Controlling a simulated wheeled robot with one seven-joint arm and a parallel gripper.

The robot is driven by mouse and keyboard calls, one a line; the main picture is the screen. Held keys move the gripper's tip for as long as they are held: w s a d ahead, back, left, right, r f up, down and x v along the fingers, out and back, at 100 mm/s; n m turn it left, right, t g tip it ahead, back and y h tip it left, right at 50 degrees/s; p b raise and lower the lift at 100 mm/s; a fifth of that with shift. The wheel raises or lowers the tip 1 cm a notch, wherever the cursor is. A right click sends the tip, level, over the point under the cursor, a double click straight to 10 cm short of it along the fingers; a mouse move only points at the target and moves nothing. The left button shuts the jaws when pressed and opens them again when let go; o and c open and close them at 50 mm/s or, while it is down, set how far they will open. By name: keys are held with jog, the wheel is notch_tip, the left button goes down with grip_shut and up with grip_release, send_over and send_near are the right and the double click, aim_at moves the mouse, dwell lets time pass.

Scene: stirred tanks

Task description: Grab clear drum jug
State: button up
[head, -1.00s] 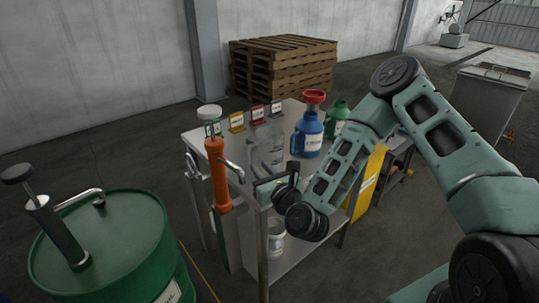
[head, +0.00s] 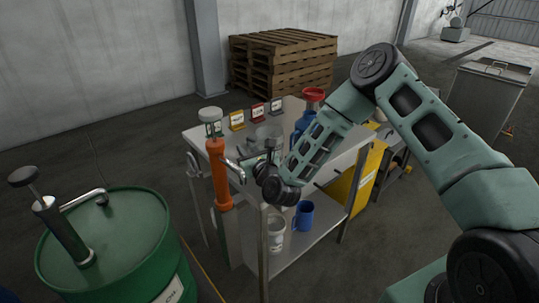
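A clear jug (head: 264,133) stands on the top of the metal cart, behind my gripper. Only its upper part shows plainly; the arm's end and gripper cover the rest. My gripper (head: 256,156) is at the cart's front edge, just in front of the jug in the picture. Its fingers are small and dark here, and I cannot tell whether they are apart or touch the jug.
A blue mug (head: 303,215) sits below. A green drum (head: 125,225) stands front left.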

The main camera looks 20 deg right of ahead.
grip_shut()
